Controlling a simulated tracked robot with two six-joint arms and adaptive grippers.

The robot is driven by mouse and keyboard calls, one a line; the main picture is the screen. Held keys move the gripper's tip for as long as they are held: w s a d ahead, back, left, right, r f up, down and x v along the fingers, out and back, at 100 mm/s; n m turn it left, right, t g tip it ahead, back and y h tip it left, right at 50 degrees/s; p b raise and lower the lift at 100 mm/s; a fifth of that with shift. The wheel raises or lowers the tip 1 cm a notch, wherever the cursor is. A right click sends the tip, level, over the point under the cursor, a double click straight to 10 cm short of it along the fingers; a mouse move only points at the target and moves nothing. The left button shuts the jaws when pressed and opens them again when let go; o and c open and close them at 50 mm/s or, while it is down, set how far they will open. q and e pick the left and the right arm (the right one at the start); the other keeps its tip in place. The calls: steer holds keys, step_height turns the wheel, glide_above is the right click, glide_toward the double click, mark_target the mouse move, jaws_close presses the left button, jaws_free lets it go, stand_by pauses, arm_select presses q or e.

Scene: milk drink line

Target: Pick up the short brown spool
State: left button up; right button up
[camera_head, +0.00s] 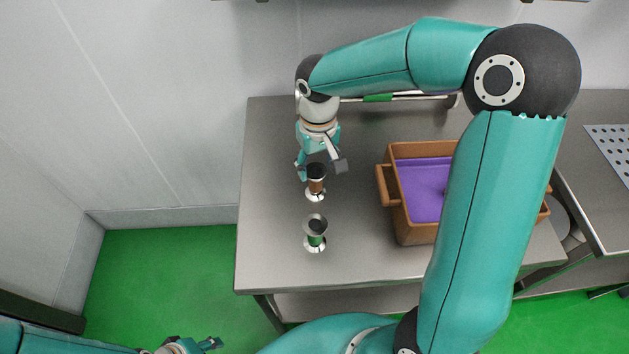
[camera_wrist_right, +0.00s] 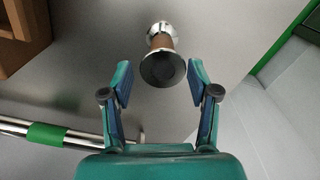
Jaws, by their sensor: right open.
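The short brown spool (camera_head: 317,187) stands upright on the steel table, with a dark top, a brown middle and a shiny flared base. In the right wrist view the spool (camera_wrist_right: 162,52) lies just beyond the fingertips, centred between them. My right gripper (camera_head: 322,170) is open and empty, above and behind the spool in the head view; its two fingers show apart in the wrist view (camera_wrist_right: 160,80). My left gripper (camera_head: 190,345) is at the bottom edge of the head view, partly cut off, and its jaws are unclear.
A similar spool with a green middle (camera_head: 315,240) stands in front of the brown one. A brown crate with a purple inside (camera_head: 416,233) stands to the right, partly behind my right arm. A rail with a green band (camera_head: 378,98) runs along the table's back. The table's front left is clear.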

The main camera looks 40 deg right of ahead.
mark_target(316, 182)
steer(key=f, duration=0.2)
steer(key=f+p, duration=0.1)
steer(key=f, duration=0.2)
steer(key=shift+w+a, duration=0.15)
steer(key=shift+w, duration=0.05)
steer(key=shift+c, duration=0.3)
jaws_close()
